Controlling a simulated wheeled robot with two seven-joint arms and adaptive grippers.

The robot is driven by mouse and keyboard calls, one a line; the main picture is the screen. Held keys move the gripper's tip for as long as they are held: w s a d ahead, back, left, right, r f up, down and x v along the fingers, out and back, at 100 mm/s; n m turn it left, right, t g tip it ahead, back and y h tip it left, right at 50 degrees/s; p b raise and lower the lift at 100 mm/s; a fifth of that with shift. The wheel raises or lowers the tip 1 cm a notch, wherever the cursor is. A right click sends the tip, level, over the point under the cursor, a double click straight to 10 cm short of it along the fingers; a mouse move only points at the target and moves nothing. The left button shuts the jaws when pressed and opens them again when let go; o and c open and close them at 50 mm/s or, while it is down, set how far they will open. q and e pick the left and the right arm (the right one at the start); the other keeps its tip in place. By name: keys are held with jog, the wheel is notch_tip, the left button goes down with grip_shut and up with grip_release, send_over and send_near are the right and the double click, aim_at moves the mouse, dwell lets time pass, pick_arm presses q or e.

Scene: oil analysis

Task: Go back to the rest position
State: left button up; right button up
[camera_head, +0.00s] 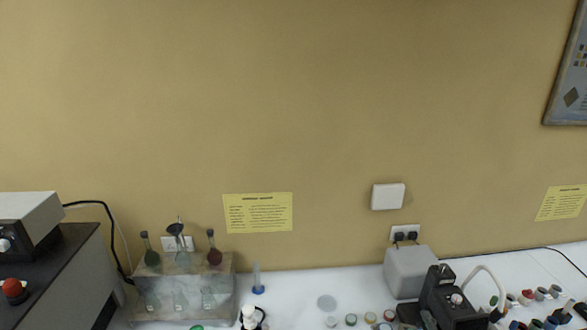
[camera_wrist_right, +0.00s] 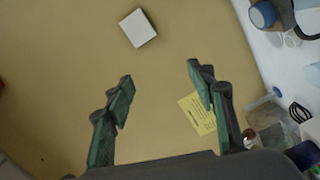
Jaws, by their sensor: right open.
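My right gripper (camera_wrist_right: 160,90) shows in the right wrist view. Its two dark green-grey fingers are spread wide, with nothing between them but the tan wall behind. A yellow notice (camera_wrist_right: 198,113) on the wall shows beside the right-hand finger and is partly covered by it. Neither gripper shows in the head view. My left gripper is in no view.
A white bench (camera_head: 300,285) runs along the wall. It bears a metal stand (camera_head: 225,300) with flasks, a grey box-shaped device (camera_head: 408,270), a black instrument (camera_head: 447,300) and several small capped jars (camera_head: 370,317). A black-topped machine (camera_head: 70,255) stands at left.

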jog(key=s+d+f+m+g+h, duration=0.2)
jog(key=s+d+f+m+g, duration=0.1)
jog(key=s+f+m, duration=0.4)
jog(key=s+d+f+m+g+h, duration=0.15)
jog(key=s+f+g, duration=0.25)
jog(key=f, duration=0.4)
jog(key=s+a+f+m+g+y, duration=0.1)
jog(key=s+a+f+m+g, duration=0.15)
jog(key=s+f, duration=0.5)
jog(key=s+a+f+m+g+y, duration=0.2)
jog(key=s+f+m+g, duration=0.15)
jog(key=s, duration=0.65)
notch_tip(320, 180, down, 38)
jog(key=s+a+n+g+b, duration=0.1)
jog(key=s+a+g+b, duration=0.15)
jog(key=b, duration=0.45)
jog(key=s+f+g+b, duration=0.1)
jog(key=s+f+b, duration=0.4)
jog(key=s+f, duration=1.4)
notch_tip(320, 180, down, 4)
jog(key=shift+s+d+r+n+y, duration=0.25)
jog(key=shift+d+n+y, duration=0.1)
jog(key=shift+d, duration=0.1)
